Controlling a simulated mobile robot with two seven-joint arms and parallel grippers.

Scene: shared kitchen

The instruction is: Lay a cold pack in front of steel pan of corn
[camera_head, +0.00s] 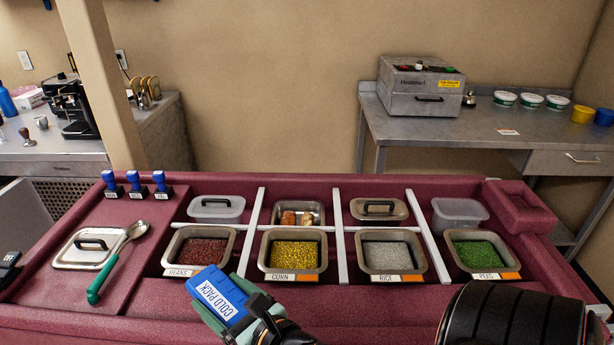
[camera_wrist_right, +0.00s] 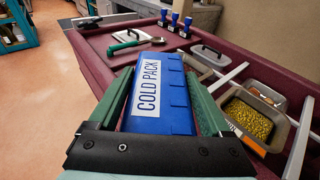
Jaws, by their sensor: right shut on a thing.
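A blue cold pack (camera_head: 221,299) with a white label is held between the green fingers of my right gripper (camera_head: 238,306). The right gripper is shut on it, above the front edge of the maroon counter, in front of and left of the corn pan. The cold pack (camera_wrist_right: 165,92) fills the middle of the right wrist view, between both fingers. The steel pan of corn (camera_head: 293,254) sits in the counter with a CORN label on its front. It also shows in the right wrist view (camera_wrist_right: 247,121), to the right. My left gripper is not in view.
Pans of beans (camera_head: 200,252), rice (camera_head: 391,256) and peas (camera_head: 476,255) share the row, split by white dividers (camera_head: 341,250). A steel lid (camera_head: 90,249) and a green-handled spoon (camera_head: 107,266) lie at left. The maroon strip (camera_head: 350,295) before the pans looks clear.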

